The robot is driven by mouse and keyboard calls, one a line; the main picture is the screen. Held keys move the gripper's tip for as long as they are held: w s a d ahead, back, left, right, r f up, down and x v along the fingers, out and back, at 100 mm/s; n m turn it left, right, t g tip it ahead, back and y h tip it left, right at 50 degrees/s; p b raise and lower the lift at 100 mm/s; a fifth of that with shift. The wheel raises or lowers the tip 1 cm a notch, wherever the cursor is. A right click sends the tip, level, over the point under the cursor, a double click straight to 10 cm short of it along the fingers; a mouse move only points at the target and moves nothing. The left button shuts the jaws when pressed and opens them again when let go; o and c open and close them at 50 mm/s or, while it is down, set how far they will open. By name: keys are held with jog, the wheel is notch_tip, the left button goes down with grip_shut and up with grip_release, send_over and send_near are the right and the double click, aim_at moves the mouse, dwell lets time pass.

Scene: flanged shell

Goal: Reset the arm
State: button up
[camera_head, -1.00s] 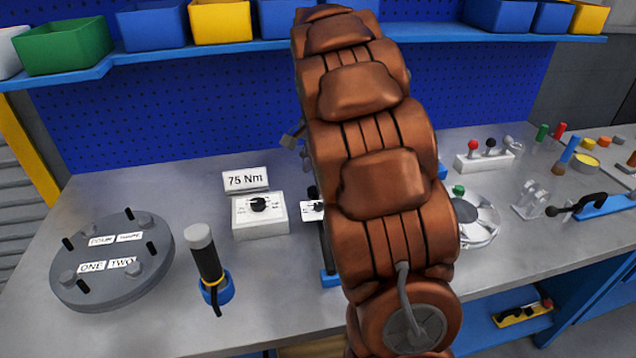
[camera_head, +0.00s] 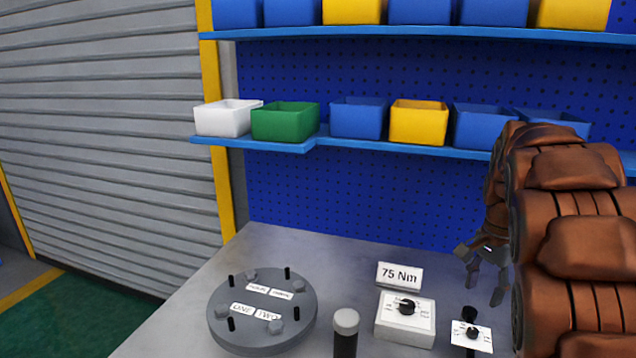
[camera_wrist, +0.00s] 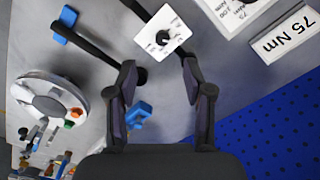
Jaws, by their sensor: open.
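My arm, in brown segmented covers, fills the right side of the head view. My gripper (camera_head: 486,278) hangs at its left edge, above the bench and to the right of the 75 Nm sign. In the wrist view my gripper (camera_wrist: 158,85) shows two dark fingers spread apart with nothing between them. A small white dial plate (camera_wrist: 163,36) on a dark stand lies past the fingertips; it also shows in the head view (camera_head: 472,337) below the gripper.
A grey flanged disc (camera_head: 262,310) with bolts and pins sits on the bench at left. A white dial box (camera_head: 405,325), the 75 Nm sign (camera_head: 400,275) and a black-handled tool (camera_head: 346,325) stand near. A blue shelf (camera_head: 370,146) holds bins behind.

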jog(key=s+a+f+n+g+p, duration=0.1)
jog(key=s+a+f+n, duration=0.1)
jog(key=s+a+n, duration=0.5)
jog(key=s+a+f+n+p, duration=0.1)
jog(key=s+a+n, duration=0.5)
jog(key=s+a, duration=0.7)
jog(key=s+p, duration=0.1)
jog(key=s, duration=0.8)
jog(key=shift+s+f+n+g, duration=0.3)
jog(key=shift+f+n+g, duration=0.1)
jog(key=shift+c, duration=0.4)
